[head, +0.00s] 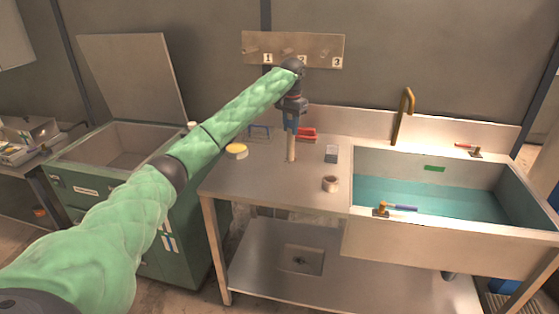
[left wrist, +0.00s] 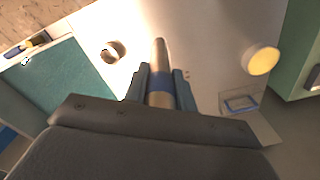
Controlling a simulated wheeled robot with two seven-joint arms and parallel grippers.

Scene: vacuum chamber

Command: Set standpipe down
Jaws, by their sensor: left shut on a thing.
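The standpipe (head: 291,148) is a tan tube, held upright over the steel worktop (head: 250,183) to the left of the sink. My left gripper (head: 290,122) is shut on its upper part and points down. In the left wrist view the standpipe (left wrist: 160,85), with a blue band, stands between the two fingers of my left gripper (left wrist: 160,90). I cannot tell whether its lower end touches the worktop. The sink (head: 430,188) holds teal water; its drain does not show clearly. My right gripper is not in view.
A tan ring (head: 331,184), a grey block (head: 331,153), red items (head: 306,135) and a yellow-topped tub (head: 237,151) stand around the standpipe. A blue-handled brass valve (head: 385,208) sits on the sink's front edge. The worktop's front left is clear.

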